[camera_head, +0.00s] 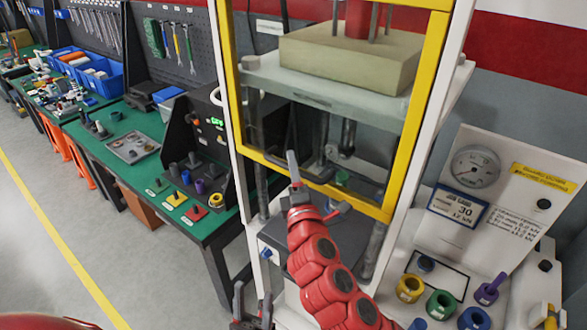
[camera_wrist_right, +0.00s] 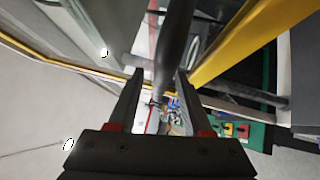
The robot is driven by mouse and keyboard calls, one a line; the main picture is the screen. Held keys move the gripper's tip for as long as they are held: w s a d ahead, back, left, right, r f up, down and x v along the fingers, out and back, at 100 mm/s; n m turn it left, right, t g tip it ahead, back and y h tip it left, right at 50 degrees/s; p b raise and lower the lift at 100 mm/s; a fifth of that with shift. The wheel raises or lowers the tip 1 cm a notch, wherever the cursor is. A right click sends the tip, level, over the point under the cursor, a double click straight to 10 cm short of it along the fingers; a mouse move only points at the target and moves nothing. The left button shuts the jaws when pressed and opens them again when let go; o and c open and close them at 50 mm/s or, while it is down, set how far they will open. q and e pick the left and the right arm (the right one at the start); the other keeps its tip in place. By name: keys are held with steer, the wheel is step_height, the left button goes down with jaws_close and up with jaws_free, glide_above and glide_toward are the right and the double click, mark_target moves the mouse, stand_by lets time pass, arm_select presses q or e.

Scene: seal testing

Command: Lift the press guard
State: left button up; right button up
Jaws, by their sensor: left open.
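The press guard (camera_head: 246,100) is a clear panel in a yellow frame on the white press. It is down, in front of the press block. In the right wrist view its yellow frame (camera_wrist_right: 238,40) crosses the upper right. My right gripper (camera_head: 306,168) is at the guard's lower edge. In its wrist view the two fingers stand apart, with a dark round bar (camera_wrist_right: 174,48) between or just beyond them; a gap shows beside the bar. Contact cannot be told. My left gripper (camera_head: 252,302) is low at the bottom of the head view, open and empty, away from the guard.
A pale block (camera_head: 345,62) sits inside the press. A gauge panel (camera_head: 500,190) and several coloured rings, such as a green ring (camera_head: 441,304), are at the right. A green workbench (camera_head: 135,170) with tools and blue bins runs along the left. The grey floor at left is clear.

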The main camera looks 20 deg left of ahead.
steer(key=shift+s+d+f, duration=0.15)
steer(key=shift+s+d, duration=0.05)
steer(key=shift+s, duration=0.1)
steer(key=p+v, duration=0.7)
steer(key=v, duration=0.9)
steer(key=shift+s, duration=0.4)
